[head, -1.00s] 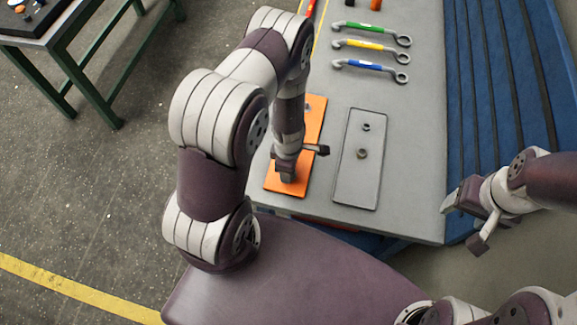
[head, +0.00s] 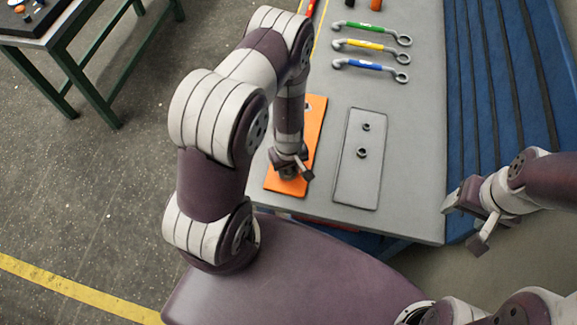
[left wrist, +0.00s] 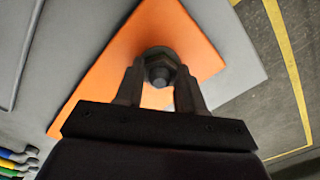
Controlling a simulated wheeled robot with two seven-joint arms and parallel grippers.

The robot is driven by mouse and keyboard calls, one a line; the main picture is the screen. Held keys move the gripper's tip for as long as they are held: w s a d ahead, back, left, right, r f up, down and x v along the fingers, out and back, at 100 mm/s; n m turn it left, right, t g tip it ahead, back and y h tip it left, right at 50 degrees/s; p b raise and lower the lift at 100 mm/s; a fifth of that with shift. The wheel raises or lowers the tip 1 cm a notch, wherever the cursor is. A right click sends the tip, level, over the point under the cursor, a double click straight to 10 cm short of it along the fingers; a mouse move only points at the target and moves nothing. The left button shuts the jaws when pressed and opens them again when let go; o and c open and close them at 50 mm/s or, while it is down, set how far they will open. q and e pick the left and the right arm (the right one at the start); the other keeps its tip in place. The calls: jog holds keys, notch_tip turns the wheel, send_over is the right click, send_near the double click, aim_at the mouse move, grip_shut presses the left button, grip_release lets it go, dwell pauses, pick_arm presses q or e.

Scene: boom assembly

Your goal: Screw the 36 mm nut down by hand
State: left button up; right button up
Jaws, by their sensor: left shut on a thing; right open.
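In the left wrist view a dark hex nut (left wrist: 159,56) sits around a bolt end (left wrist: 159,74) over the orange plate (left wrist: 190,32). The fingers of my left gripper (left wrist: 160,80) are on both sides of the nut and shut on it. In the head view my left gripper (head: 292,172) points down at the near end of the orange plate (head: 314,115), and the arm hides the nut there. My right gripper (head: 464,222) is open and empty, off the right side of the table. How far down the nut sits cannot be told.
A grey tray (head: 352,185) with two small nuts (head: 362,153) lies right of the orange plate. Green (head: 370,29), yellow (head: 370,45) and blue (head: 368,66) wrenches lie farther back. The grey tabletop (head: 418,150) right of the tray is clear.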

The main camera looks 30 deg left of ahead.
pick_arm(q)
jog(key=m, duration=0.5)
jog(key=shift+m, duration=1.2)
jog(key=m, duration=0.3)
jog(key=shift+m, duration=1.1)
jog(key=m, duration=1)
jog(key=o, duration=1.2)
jog(key=shift+m, duration=0.5)
jog(key=shift+o, duration=0.2)
